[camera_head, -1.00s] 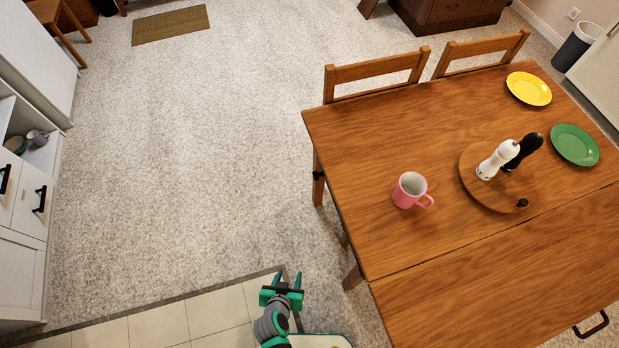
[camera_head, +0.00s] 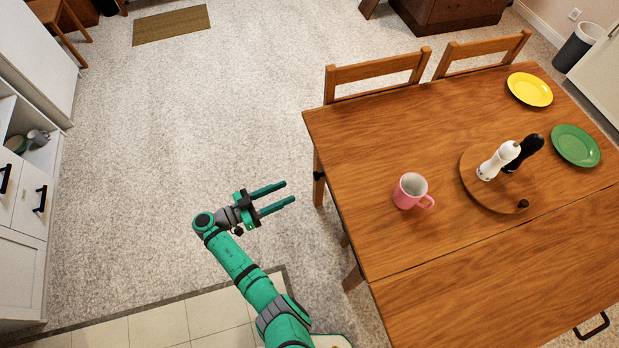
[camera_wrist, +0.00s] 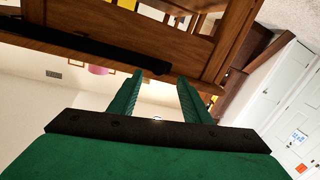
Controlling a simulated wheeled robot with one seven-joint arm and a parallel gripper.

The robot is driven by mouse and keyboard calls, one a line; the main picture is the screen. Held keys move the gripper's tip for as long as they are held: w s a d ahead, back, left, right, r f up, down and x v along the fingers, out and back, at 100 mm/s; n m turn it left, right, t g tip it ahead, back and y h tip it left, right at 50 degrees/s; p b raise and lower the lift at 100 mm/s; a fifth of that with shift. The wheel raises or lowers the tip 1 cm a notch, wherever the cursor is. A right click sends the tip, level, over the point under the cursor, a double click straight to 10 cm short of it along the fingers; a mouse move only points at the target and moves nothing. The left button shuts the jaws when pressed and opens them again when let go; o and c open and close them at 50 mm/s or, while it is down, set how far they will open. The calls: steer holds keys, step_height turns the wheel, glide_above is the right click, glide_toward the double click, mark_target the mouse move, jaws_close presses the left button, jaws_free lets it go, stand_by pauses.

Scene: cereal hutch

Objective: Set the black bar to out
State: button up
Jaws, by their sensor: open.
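A long black bar (camera_wrist: 85,42) runs along the side of the wooden table (camera_wrist: 225,45) in the wrist view, with its near end close to my fingertips. In the head view a small dark end piece (camera_head: 319,176) shows at the table's left side, mostly hidden under the tabletop. My gripper (camera_head: 289,192) is left of the table, pointing right toward that side, with a visible gap to it. Its two green fingers are apart and empty. The gripper also shows in the wrist view (camera_wrist: 165,78), apparently not touching the bar.
The tabletop (camera_head: 345,130) holds a pink mug (camera_head: 411,190), a round board (camera_head: 477,158) with white and black mills, and yellow and green plates. Two chairs (camera_head: 375,72) stand at the far side. White cabinets (camera_head: 25,270) are at left. The carpet between is clear.

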steer(key=r+x, duration=0.1)
steer(key=x, duration=0.9)
steer(key=shift+w+d+r+m, duration=0.15)
steer(key=shift+d+r+m, duration=0.05)
steer(key=shift+d+m, duration=0.15)
steer(key=shift+c, duration=0.2)
steer(key=shift+a, duration=0.1)
jaws_close()
